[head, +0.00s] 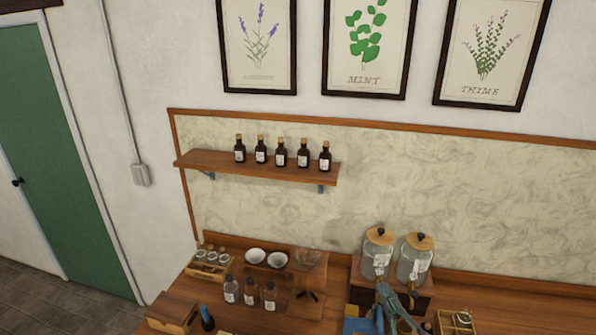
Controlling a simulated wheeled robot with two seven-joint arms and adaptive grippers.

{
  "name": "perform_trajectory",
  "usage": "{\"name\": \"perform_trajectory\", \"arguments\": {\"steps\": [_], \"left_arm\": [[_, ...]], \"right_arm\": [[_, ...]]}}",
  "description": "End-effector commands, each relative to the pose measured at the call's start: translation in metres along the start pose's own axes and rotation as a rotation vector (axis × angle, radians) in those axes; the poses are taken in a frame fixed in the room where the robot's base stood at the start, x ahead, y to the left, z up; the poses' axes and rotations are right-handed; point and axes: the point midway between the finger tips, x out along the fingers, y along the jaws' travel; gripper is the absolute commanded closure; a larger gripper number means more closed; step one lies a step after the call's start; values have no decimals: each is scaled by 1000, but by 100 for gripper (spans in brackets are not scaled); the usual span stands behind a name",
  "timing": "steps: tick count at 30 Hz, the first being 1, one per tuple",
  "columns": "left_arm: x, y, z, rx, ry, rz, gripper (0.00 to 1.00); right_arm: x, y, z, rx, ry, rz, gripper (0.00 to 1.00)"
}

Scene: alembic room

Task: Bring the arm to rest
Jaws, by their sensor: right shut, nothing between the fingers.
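My right gripper (384,292) is at the bottom edge, right of centre, in the head view. It is blue-grey, small in the picture and partly cut off by the frame's lower edge. It is shut, and I see nothing held in it. It appears in front of the wooden stand that bears two glass jars (377,255) (414,259); I cannot tell whether it touches anything. My left gripper does not show.
The wooden counter (330,318) runs along the wall. It bears three clear bottles (250,292), white bowls (255,255), a rack of small jars (209,266), a wooden box (172,312) and a small tray (456,322). A wall shelf (265,169) holds several brown bottles.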

Motion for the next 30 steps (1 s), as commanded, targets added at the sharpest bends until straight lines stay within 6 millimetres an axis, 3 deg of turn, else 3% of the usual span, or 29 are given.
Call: {"name": "perform_trajectory", "arguments": {"steps": [1, 6, 9, 13, 16, 21, 30], "left_arm": [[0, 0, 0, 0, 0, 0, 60], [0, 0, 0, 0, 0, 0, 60], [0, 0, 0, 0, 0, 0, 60], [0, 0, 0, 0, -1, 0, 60], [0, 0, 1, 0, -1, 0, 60], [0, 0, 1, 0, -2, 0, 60], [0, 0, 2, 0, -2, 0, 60]], "right_arm": [[-13, 3, 36, 47, -118, 25, 100], [-73, -3, 144, 174, -494, 65, 100], [-123, -18, 196, 245, -706, 61, 100], [-197, -46, 246, 334, -971, 32, 100], [-252, -70, 268, 394, -1144, -4, 100], [-326, -102, 282, 472, -1357, -69, 100], [-419, -146, 275, 580, -1612, -181, 100]]}}
